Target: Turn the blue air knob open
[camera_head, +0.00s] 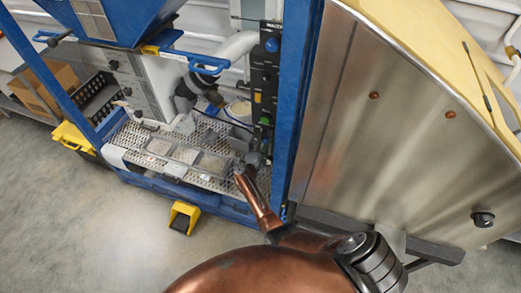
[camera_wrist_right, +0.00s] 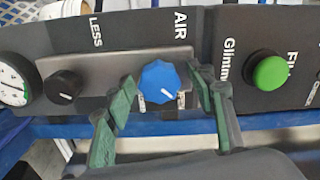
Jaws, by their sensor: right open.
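The blue air knob (camera_wrist_right: 158,80) sits on the grey strip of the dark panel in the right wrist view, under the word AIR. Its white pointer mark is at its lower right edge. My right gripper (camera_wrist_right: 163,95) is open, with one green-padded finger on each side of the knob; I cannot tell whether they touch it. The small labels below the knob are partly hidden. In the head view my right gripper (camera_head: 253,161) is at the lower end of the dark control panel (camera_head: 263,75), and the air knob cannot be made out there. My left gripper is not in view.
In the wrist view a black knob (camera_wrist_right: 64,85) and a gauge (camera_wrist_right: 14,80) sit left of the air knob, and a green button (camera_wrist_right: 270,73) sits right. In the head view a blue frame post (camera_head: 297,90) and a large metal hopper panel (camera_head: 365,120) stand close right.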

